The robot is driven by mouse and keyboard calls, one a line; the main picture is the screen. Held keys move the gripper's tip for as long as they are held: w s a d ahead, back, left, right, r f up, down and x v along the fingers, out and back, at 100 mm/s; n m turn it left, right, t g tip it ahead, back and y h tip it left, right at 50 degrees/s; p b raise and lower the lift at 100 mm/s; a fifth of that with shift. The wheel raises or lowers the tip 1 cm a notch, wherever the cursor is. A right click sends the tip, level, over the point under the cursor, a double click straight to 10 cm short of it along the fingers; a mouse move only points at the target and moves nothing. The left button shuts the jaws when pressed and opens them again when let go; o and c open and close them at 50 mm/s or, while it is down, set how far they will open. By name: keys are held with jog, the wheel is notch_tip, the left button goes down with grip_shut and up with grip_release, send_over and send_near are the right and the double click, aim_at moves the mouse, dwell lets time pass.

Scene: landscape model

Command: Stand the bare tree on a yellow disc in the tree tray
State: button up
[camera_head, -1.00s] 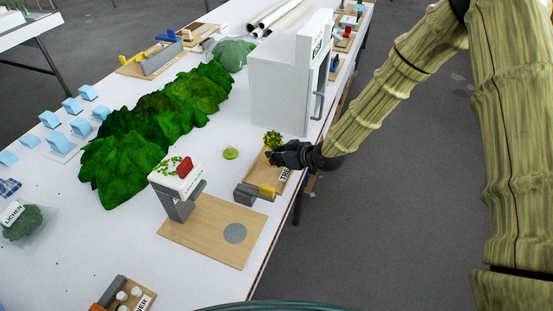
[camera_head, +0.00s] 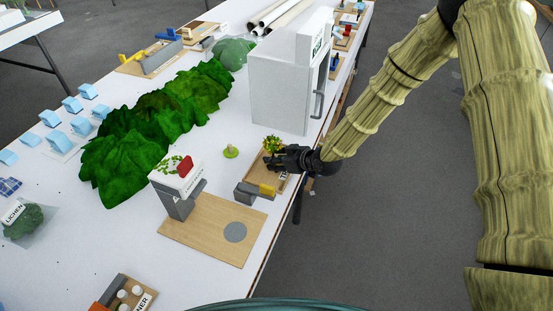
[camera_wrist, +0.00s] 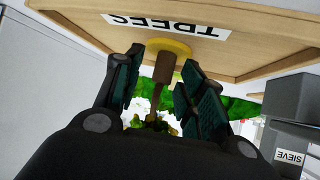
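The tree tray (camera_head: 258,180) is a shallow wooden tray at the table's right edge; its TREES label (camera_wrist: 165,24) shows upside down in the wrist view. A yellow disc (camera_wrist: 168,46) lies in it, with a brown trunk (camera_wrist: 164,68) on it. The trunk lies between my gripper's fingers (camera_wrist: 160,78), with gaps visible on both sides, so the gripper looks open. It also shows low over the tray in the head view (camera_head: 274,163). Leafy foliage (camera_head: 273,143) with yellow and red spots stands behind the fingers; whether it belongs to this trunk is unclear.
A grey and yellow tool (camera_head: 256,190) and a sieve stand (camera_head: 178,190) are in front of the tray. A light green disc (camera_head: 231,152) lies to its left. A white cabinet (camera_head: 280,92) stands behind. Green hills (camera_head: 150,130) fill the table's middle.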

jog(key=shift+r, duration=0.1)
jog(key=shift+r, duration=0.1)
jog(key=b+v, duration=0.1)
jog(key=v, duration=1.1)
jog(key=shift+b, duration=0.4)
jog(key=s+d+f+m+g+h, duration=0.2)
jog(key=s+d+f+m+h, duration=0.15)
jog(key=s+f, duration=0.9)
jog(key=s+d+f+m+g+h, duration=0.1)
jog(key=s+d+f+m, duration=0.1)
jog(key=s+f, duration=0.3)
jog(key=s+d+f+m+g+h, duration=0.2)
jog(key=s+d+f, duration=0.3)
jog(key=s, duration=0.7)
jog(key=s+d+f+m+g+h, duration=0.2)
jog(key=s+d+f, duration=0.1)
jog(key=s, duration=0.5)
jog(key=shift+s+d+f, duration=0.25)
jog(key=shift+d+f, duration=0.1)
jog(key=shift+f, duration=0.55)
jog(key=shift+m, duration=0.25)
